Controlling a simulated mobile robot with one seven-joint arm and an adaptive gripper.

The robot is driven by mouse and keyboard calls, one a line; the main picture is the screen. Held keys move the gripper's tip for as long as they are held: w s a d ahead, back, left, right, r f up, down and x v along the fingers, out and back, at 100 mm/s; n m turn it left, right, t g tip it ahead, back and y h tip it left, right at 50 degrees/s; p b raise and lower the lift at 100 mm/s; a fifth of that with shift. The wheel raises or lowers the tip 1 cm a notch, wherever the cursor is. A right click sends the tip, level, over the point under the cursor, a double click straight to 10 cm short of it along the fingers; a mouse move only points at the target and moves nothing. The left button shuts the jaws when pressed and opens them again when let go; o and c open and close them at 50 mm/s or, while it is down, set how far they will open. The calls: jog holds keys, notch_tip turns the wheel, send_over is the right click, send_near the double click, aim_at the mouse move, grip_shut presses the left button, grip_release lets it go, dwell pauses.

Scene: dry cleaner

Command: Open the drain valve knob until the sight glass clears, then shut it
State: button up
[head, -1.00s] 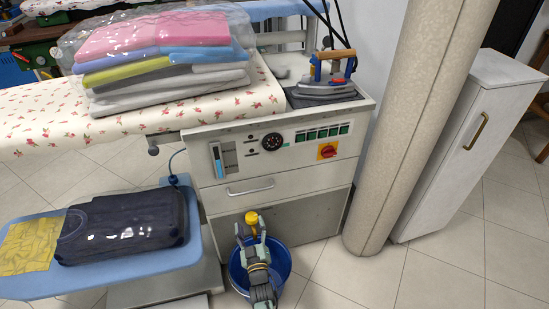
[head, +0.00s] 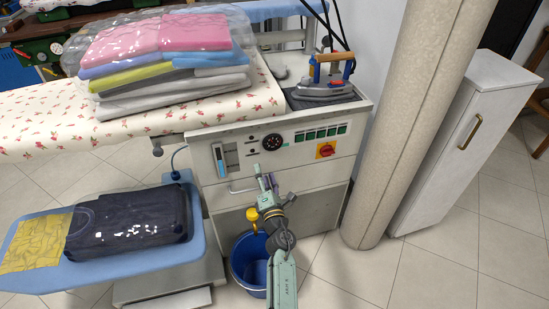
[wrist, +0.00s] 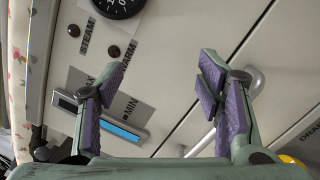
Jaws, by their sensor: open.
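The yellow drain valve knob (head: 252,214) sits low on the front of the pressing station, above a blue bucket (head: 246,268). A sliver of yellow, likely the knob, shows at the lower right of the wrist view (wrist: 290,160). My gripper (head: 265,178) is open and empty, above and slightly right of the knob, in front of the drawer. Its purple-padded fingers are spread in the wrist view (wrist: 163,80).
The drawer handle (head: 243,187) is just left of my gripper. A dial (head: 272,142) and red switch (head: 326,150) are on the panel, an iron (head: 328,78) on top. A thick roll (head: 405,130) stands right. A blue board (head: 35,282) with dark folded clothing is left.

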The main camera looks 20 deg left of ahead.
jog(key=d+r+n, duration=0.1)
jog(key=w+d+r+n, duration=0.1)
jog(key=r+n, duration=0.1)
jog(key=w+d+r+n+h+p, duration=0.1)
jog(key=r+n, duration=0.1)
jog(key=shift+w+r+t, duration=0.25)
jog(key=shift+t, duration=0.15)
dwell(1.6)
